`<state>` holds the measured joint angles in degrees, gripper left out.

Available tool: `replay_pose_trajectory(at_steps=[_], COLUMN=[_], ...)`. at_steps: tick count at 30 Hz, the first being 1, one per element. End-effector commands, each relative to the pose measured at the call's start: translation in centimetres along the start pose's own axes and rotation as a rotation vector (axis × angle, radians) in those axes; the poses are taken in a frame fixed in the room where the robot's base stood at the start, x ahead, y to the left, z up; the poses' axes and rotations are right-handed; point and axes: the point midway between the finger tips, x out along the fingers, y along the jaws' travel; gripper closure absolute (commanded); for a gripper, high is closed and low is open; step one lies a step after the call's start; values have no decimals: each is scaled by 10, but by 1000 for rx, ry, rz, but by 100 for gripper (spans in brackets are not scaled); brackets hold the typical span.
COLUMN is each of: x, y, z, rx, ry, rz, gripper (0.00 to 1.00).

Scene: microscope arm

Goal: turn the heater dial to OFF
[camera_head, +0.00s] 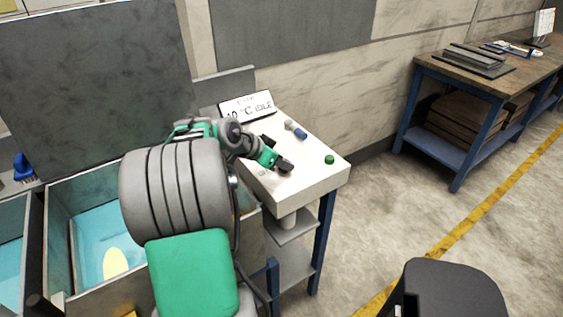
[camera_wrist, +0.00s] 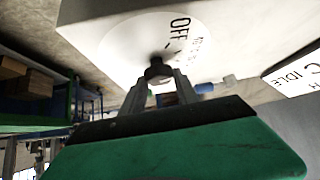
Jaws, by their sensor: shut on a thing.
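The heater dial (camera_wrist: 158,71) is a small dark knob on a round white plate (camera_wrist: 136,47) marked OFF, with other lettering too small to read. In the wrist view my gripper (camera_wrist: 158,82) is shut on the knob, one finger at each side. I cannot tell which mark the knob points to.
A display reading IDLE (camera_head: 247,106) stands at the back of the cabinet. A blue cylinder (camera_head: 300,134), a grey piece (camera_head: 288,124) and a green button (camera_head: 329,159) are on its top. Open bins (camera_head: 57,250) with blue contents stand at left.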

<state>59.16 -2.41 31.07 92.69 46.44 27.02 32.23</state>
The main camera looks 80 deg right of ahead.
Motion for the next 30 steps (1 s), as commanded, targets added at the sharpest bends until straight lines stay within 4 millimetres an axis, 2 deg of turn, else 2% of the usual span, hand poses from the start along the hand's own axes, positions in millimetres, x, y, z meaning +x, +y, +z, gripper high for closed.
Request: replay_pose_trajectory(at_steps=[30], x=[3], y=[8], z=[-2], rx=[-449], ry=[3], rz=[-450], gripper=[100])
